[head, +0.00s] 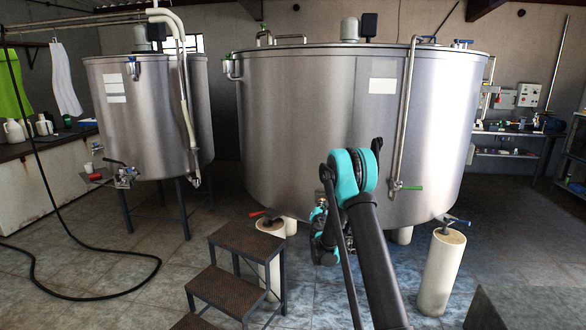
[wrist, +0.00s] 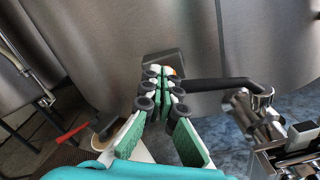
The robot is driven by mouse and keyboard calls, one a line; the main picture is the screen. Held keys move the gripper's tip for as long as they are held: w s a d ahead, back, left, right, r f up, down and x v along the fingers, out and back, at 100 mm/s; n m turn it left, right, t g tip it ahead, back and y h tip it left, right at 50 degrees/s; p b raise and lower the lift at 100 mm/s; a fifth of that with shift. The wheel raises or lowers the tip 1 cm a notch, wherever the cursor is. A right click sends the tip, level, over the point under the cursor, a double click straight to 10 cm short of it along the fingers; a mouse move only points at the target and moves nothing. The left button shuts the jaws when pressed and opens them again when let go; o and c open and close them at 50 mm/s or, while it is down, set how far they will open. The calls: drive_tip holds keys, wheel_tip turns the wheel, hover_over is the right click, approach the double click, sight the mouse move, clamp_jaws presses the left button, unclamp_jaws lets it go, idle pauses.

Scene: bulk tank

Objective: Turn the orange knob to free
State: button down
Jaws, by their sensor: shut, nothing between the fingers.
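A small orange patch (wrist: 172,71), perhaps the orange knob, shows at my fingertips in the wrist view. It is in front of a dark grey block (wrist: 165,61) by the steel tank wall; most of it is hidden by the fingers, so I cannot read its setting or tell whether they touch it. My gripper (wrist: 162,73) is shut and empty, its green-padded fingers pointing at that block. In the head view my gripper is low in front of the large tank (head: 300,130), partly behind my arm. I see no orange knob there.
A black lever (wrist: 218,84) and a metal valve (wrist: 262,115) are close right of the fingers. A red-handled lever (head: 258,213) tops a pale leg at left. A brown step stool (head: 240,238) stands left of my arm. A black hose (head: 95,296) lies on the floor.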

drive_tip(key=shift+w+d+f+n, duration=0.15)
drive_tip(key=shift+w+d+n, duration=0.15)
drive_tip(key=shift+w+n, duration=0.7)
drive_tip(key=shift+w+d+f+n, duration=0.2)
drive_tip(key=shift+w+d+n, duration=0.15)
drive_tip(key=shift+w+n, duration=0.65)
drive_tip(key=shift+w+d+f+n, duration=0.15)
drive_tip(key=shift+w+d+n, duration=0.15)
drive_tip(key=shift+w+n, duration=0.65)
drive_tip(key=shift+a+r, duration=0.1)
drive_tip(key=shift+a, duration=0.7)
drive_tip(key=shift+w+a, duration=0.1)
drive_tip(key=shift+a, duration=0.2)
drive_tip(key=shift+a, duration=0.3)
